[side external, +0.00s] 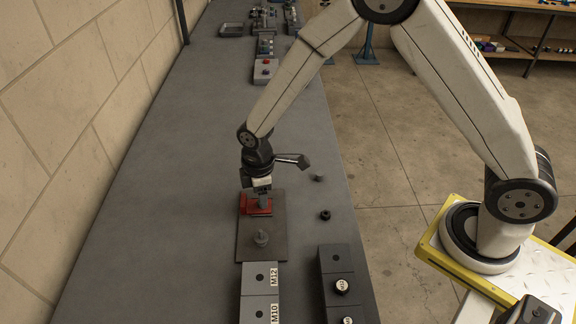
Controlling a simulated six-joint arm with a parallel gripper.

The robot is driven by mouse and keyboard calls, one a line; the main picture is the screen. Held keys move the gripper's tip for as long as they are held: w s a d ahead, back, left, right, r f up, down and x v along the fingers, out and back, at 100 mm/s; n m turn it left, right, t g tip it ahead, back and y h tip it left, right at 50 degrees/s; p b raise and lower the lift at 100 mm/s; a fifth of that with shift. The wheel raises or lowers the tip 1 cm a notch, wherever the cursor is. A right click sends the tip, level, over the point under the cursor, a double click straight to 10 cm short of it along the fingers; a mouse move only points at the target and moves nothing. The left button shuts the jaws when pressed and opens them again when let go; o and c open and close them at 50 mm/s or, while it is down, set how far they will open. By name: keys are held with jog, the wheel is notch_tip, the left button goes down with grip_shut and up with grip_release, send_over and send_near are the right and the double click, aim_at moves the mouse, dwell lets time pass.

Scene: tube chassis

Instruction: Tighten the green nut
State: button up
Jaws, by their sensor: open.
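No green nut can be made out in the side view. My gripper (262,192) points down just above a red part (249,208) on a grey-brown plate (247,246). Its jaws are open, but the fingertips are small and partly merge with a grey piece beneath them. I cannot tell whether they touch it. A grey bolt-like post (261,238) stands upright on the plate, nearer the camera than the red part.
A small dark ring-like part (325,214) and a small grey part (318,178) lie right of the plate. Grey blocks labelled M12 and M10 (258,299) and a darker block (335,262) stand in front. A wall borders the bench's left side.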

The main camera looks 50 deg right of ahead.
jog(key=shift+n, duration=1.1)
jog(key=n, duration=0.3)
jog(key=shift+n, duration=2.1)
jog(key=shift+f, duration=0.15)
jog(key=shift+f, duration=0.8)
jog(key=shift+c, duration=0.2)
grip_shut()
